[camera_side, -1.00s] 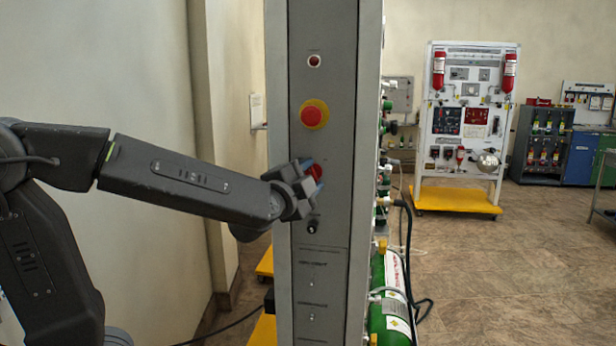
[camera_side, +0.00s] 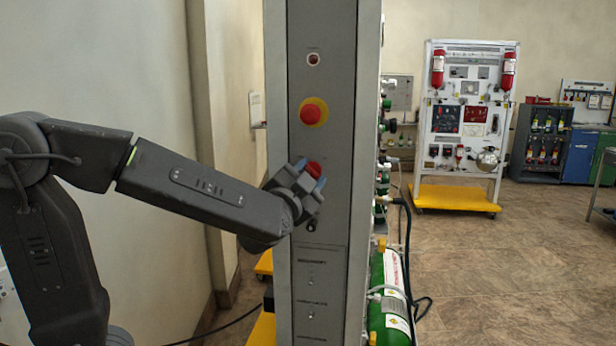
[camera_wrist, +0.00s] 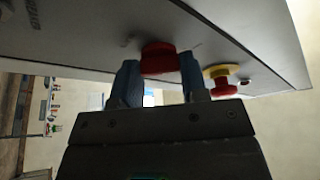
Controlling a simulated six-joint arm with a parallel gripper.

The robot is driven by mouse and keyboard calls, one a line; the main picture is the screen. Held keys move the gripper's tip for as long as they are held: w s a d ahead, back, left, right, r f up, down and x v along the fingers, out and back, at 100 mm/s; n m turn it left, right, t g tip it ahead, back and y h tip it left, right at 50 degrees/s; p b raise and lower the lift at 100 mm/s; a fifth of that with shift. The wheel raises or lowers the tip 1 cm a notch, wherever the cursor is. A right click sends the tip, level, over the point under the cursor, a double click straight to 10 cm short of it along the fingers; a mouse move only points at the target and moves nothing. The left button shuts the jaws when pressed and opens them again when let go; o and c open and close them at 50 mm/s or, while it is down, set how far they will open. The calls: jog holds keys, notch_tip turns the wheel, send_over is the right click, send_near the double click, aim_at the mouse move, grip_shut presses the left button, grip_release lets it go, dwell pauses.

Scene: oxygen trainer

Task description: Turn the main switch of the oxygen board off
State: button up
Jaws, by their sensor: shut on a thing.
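The red main switch (camera_side: 314,169) is on the grey front panel of the oxygen board (camera_side: 325,140), below the yellow-ringed red button. My gripper (camera_side: 310,178) is at the panel with its blue fingers on either side of the switch. In the wrist view, the red switch knob (camera_wrist: 160,60) sits between the two fingertips of my gripper (camera_wrist: 161,80), which is shut on it. The fingers hide part of the knob in the side view. The small round lamp (camera_side: 313,60) at the top of the panel looks dull red.
A red mushroom button with a yellow ring (camera_side: 313,112) is just above the switch and close to one finger in the wrist view. A small black knob (camera_side: 311,226) is just below. A green cylinder (camera_side: 390,300) and hoses are at the board's right side.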

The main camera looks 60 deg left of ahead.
jog(key=o, duration=0.9)
jog(key=v, duration=1.4)
jog(key=shift+a, duration=0.15)
